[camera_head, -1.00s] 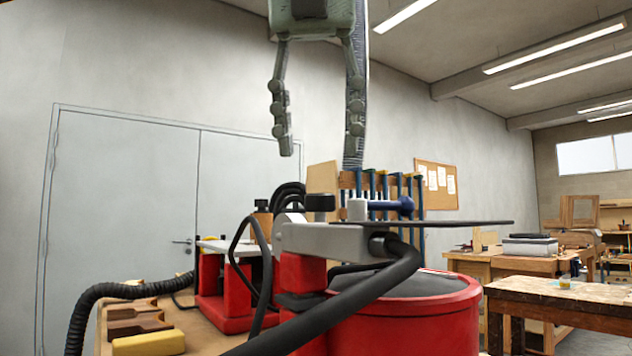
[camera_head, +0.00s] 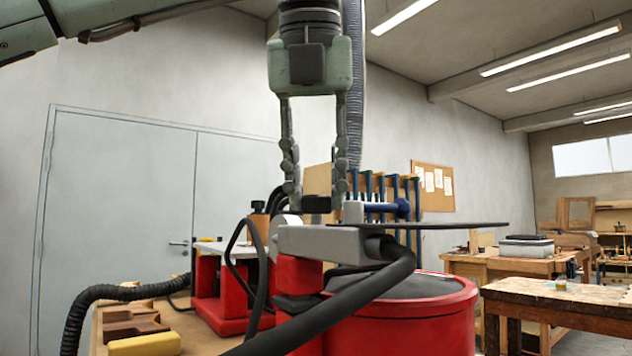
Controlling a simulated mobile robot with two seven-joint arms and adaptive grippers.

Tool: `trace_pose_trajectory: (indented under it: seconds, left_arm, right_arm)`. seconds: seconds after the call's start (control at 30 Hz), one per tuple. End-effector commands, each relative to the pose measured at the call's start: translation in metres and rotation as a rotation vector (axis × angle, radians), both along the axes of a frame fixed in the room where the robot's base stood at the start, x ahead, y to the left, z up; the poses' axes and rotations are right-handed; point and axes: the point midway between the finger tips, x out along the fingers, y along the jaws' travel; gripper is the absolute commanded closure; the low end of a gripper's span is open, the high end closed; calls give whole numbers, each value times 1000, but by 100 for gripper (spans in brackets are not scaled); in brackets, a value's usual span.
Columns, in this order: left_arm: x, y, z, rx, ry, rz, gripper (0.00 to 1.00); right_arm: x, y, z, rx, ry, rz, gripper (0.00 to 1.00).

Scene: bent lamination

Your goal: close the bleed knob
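A black knob (camera_head: 316,204), which looks like the bleed knob, stands upright on the grey metal arm (camera_head: 320,240) above the red drum. My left gripper (camera_head: 316,207) points straight down over it. Its fingers are open, one to the left and one to the right of the black knob, with a small gap showing on each side. I cannot tell from this view whether they line up with the knob in depth. A blue lever-like part with a pale block (camera_head: 353,211) sits just right of the right finger. My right gripper is not in view.
The red drum (camera_head: 420,317) stands below with a thin dark plate (camera_head: 440,225) over it. A thick black hose (camera_head: 350,300) crosses in front. Red stands (camera_head: 207,290) and wooden blocks (camera_head: 135,315) are at left. A workbench (camera_head: 560,303) is at right.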

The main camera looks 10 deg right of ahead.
Motion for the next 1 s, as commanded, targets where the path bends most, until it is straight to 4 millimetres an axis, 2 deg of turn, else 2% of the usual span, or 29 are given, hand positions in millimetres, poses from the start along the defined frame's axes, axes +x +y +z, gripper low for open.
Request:
trace_pose_trajectory:
  seconds: [0.03,0.1,0.47,0.67,1.0]
  left_arm:
    - [0,0,0,1,0,0,91]
    - [0,0,0,1,0,0,100]
    - [0,1,0,0,1,-59,100]
    - [0,2,0,1,2,-186,100]
    - [2,3,0,-1,2,-500,100]
  right_arm:
    - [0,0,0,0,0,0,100]
    - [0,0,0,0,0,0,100]
    - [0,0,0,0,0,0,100]
    - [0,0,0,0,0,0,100]
    - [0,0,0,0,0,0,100]
